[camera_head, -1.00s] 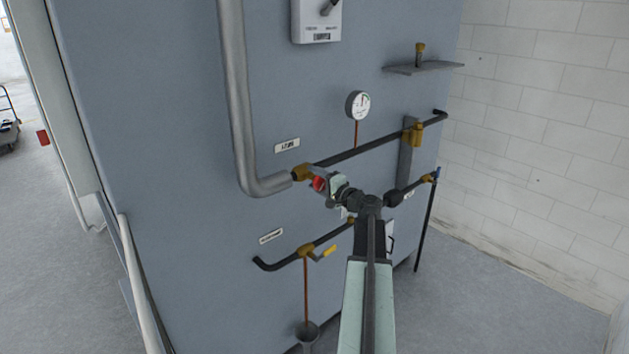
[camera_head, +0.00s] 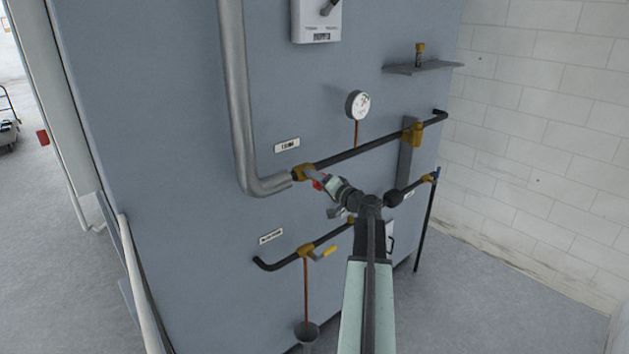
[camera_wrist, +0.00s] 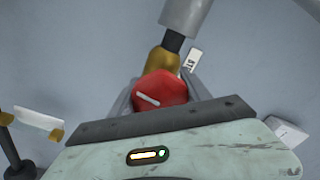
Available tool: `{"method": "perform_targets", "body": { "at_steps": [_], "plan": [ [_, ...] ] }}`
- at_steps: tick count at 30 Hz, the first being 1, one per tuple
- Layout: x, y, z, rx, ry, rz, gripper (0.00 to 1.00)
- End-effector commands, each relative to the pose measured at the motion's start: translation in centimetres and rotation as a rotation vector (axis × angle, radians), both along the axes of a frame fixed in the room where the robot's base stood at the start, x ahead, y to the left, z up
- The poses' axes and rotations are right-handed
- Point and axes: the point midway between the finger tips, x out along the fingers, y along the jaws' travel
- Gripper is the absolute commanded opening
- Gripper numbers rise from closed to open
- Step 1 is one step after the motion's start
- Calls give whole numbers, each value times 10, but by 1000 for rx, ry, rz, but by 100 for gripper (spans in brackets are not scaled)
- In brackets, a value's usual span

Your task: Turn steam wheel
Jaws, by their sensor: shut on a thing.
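The red steam wheel (camera_wrist: 160,93) sits on a brass valve (camera_wrist: 161,62) below a grey pipe end in the wrist view. In the head view the same wheel (camera_head: 317,186) is mostly hidden behind my gripper, beside the brass valve (camera_head: 303,173) at the lower end of the thick grey pipe. My gripper (camera_wrist: 160,98) is shut on the wheel, with a finger on each side of it. In the head view my gripper (camera_head: 320,183) reaches the wheel from the lower right. A pale mark on the wheel's face lies at a slant.
A thick grey pipe (camera_head: 238,100) runs down the blue panel (camera_head: 150,130). A gauge (camera_head: 358,105) stands above a black pipe (camera_head: 370,150). A lower pipe carries a yellow-handled valve (camera_head: 325,252). A small shelf (camera_head: 424,68) juts out at upper right.

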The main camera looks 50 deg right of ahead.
Motion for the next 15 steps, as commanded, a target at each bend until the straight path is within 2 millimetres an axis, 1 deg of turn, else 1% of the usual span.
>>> {"method": "perform_targets", "body": {
  "at_steps": [9,10,11,12,15],
  "plan": [
    [0,1,-1,-3,3,3,15],
    [0,1,-1,-3,3,3,58],
    [0,1,-1,-3,3,3,67],
    [0,1,-1,-3,3,3,77],
    [0,1,-1,-2,3,2,77]
  ]
}}
